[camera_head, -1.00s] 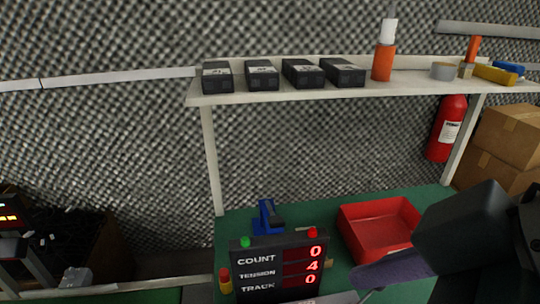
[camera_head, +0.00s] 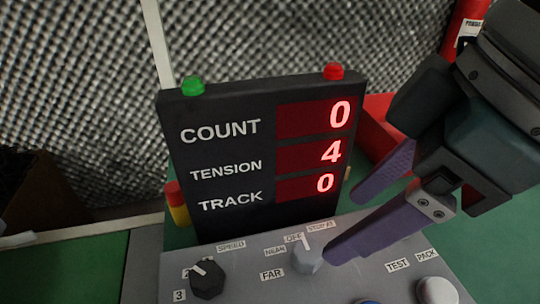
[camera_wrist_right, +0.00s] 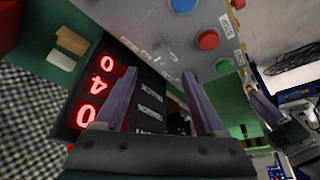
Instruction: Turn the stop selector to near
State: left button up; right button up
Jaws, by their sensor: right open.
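The stop selector (camera_head: 307,259) is a grey knob on the sloping grey panel, under the STOP AT label. Its white pointer line points up, nearest the OFF label (camera_head: 293,238). The NEAR label (camera_head: 275,251) and the FAR label (camera_head: 271,274) are to its left. My right gripper (camera_head: 350,222) is open and empty, with purple fingers. Its nearer fingertip is just right of the selector; whether they touch is unclear. In the right wrist view, my right gripper (camera_wrist_right: 161,98) shows both fingers spread. What seems to be my left gripper (camera_wrist_right: 268,110) is small at right there.
The black display (camera_head: 235,155) stands behind the panel, reading 0, 4, 0. A black speed knob (camera_head: 207,279) is left of the selector. A white button (camera_head: 437,291) and a blue button (camera_head: 368,301) are to the right. A red tray (camera_head: 375,130) is behind the gripper.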

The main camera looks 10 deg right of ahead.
aim_at(309, 250)
jog(key=b+x, duration=0.4)
jog(key=x, duration=0.4)
jog(key=shift+w+a+f, duration=0.1)
jog(key=shift+a+f, duration=0.1)
jog(key=shift+f, duration=0.15)
grip_shut()
